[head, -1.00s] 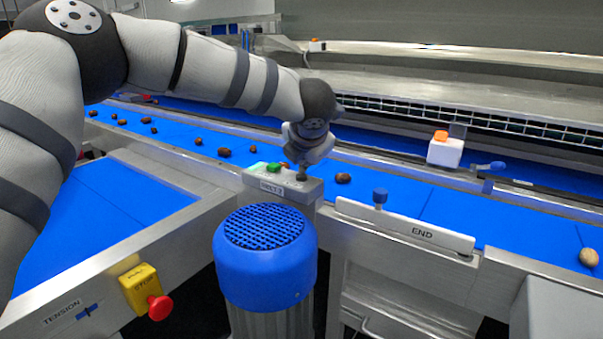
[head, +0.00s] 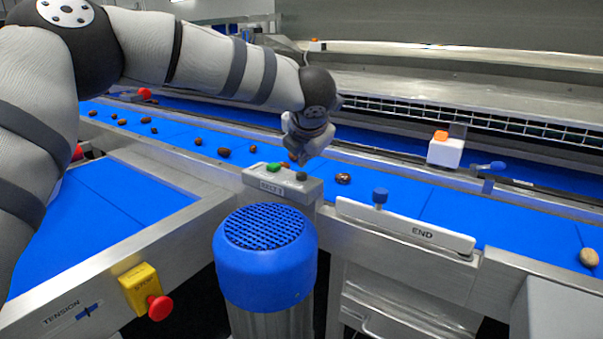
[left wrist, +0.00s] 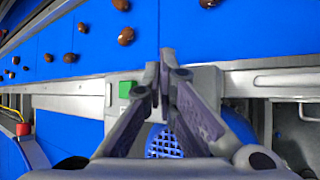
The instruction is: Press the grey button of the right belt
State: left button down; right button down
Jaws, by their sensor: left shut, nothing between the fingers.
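The control box (head: 284,187) of the belt stands at the near edge of the blue belt, with a green button (head: 273,168) and a dark grey button (head: 301,176) on top. My left gripper (head: 299,161) is shut and empty, just above and behind the box, apart from the grey button. In the left wrist view my left gripper (left wrist: 158,70) is shut over the box, the green button (left wrist: 126,89) is just left of it, and the grey button is hidden behind the fingers. My right gripper is not in view.
Several brown dates lie on the blue belt (head: 400,200). A blue motor (head: 265,260) stands in front of the box. A yellow stop box (head: 140,285) with a red button is at lower left. The END plate (head: 405,228) and a blue knob (head: 380,195) are to the right.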

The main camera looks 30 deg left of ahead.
aim_at(306, 173)
pick_arm(q)
jog(key=shift+r, duration=0.1)
jog(key=shift+r, duration=2.45)
